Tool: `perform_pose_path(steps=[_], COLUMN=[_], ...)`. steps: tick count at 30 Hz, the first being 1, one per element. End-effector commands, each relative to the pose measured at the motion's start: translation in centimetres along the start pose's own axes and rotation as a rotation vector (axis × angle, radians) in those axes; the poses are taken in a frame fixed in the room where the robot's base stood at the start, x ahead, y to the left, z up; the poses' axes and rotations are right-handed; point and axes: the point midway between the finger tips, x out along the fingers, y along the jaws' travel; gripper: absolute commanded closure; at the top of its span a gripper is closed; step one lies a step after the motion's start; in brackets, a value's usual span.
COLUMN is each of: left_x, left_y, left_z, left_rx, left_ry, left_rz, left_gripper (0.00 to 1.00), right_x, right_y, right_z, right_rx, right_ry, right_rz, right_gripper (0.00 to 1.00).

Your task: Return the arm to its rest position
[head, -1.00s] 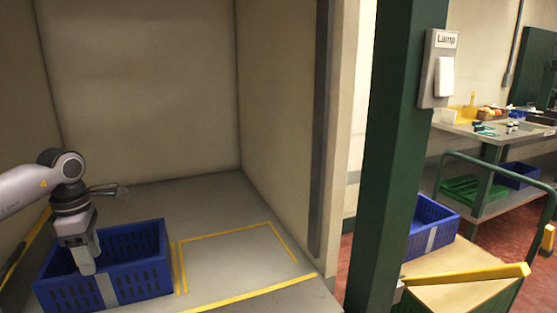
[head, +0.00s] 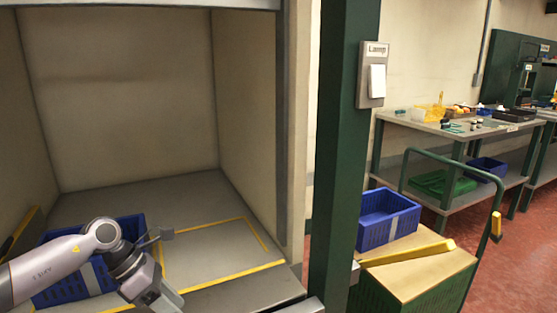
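My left arm comes in from the left, and its gripper (head: 160,297) is low in the head view, in front of the booth's crate and to its right. Its fingertips are near the bottom edge, and I cannot tell whether they are open or shut. A blue crate (head: 72,287) stands on the booth floor behind my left arm, which hides much of it and its contents. My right gripper is not in view.
Yellow tape (head: 255,240) outlines a bare area of booth floor. A green post (head: 343,150) carries a lamp switch (head: 376,80). To the right, another blue crate (head: 388,217) sits on a cart (head: 415,275) with a green handle. A cluttered workbench (head: 400,118) stands behind.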

Motion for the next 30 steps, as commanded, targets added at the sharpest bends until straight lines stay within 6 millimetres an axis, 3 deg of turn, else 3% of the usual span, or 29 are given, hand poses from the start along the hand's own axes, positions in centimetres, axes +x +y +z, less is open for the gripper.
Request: perform_pose_path(steps=[1, 3, 6, 12, 16, 20, 23, 26, 30], left_x=[2.1, 4.2, 6.3, 7.7, 7.4, 6.8, 6.7, 6.8, 7.7], left_y=[-2.0, -4.3, -7.5, -12.0, -13.2, -13.2, -12.7, -11.9, -11.2], left_z=[1.5, 3.6, 6.5, 10.8, 12.1, 12.0, 10.8, 8.6, 4.0], left_rx=[-0.034, -0.097, -0.217, -0.546, -0.816, -1.123, -1.38, -1.652, -2.054], left_ry=[-0.084, -0.205, -0.373, -0.686, -0.865, -1.022, -1.127, -1.218, -1.322], left_rz=[-0.065, -0.142, -0.255, -0.476, -0.608, -0.725, -0.801, -0.864, -0.924], left_gripper=[0.53, 0.53, 0.53, 0.53, 0.53, 0.53, 0.53, 0.53, 0.53], right_x=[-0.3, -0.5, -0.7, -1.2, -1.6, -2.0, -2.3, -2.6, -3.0], right_y=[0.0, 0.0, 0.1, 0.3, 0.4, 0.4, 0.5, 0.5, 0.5], right_z=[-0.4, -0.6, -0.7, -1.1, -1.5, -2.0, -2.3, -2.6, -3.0], right_rx=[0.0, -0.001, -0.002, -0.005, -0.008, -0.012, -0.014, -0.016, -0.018], right_ry=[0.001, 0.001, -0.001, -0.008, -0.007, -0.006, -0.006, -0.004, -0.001], right_rz=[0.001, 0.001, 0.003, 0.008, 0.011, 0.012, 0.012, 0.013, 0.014], right_gripper=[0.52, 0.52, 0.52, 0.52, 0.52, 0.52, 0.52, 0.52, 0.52])
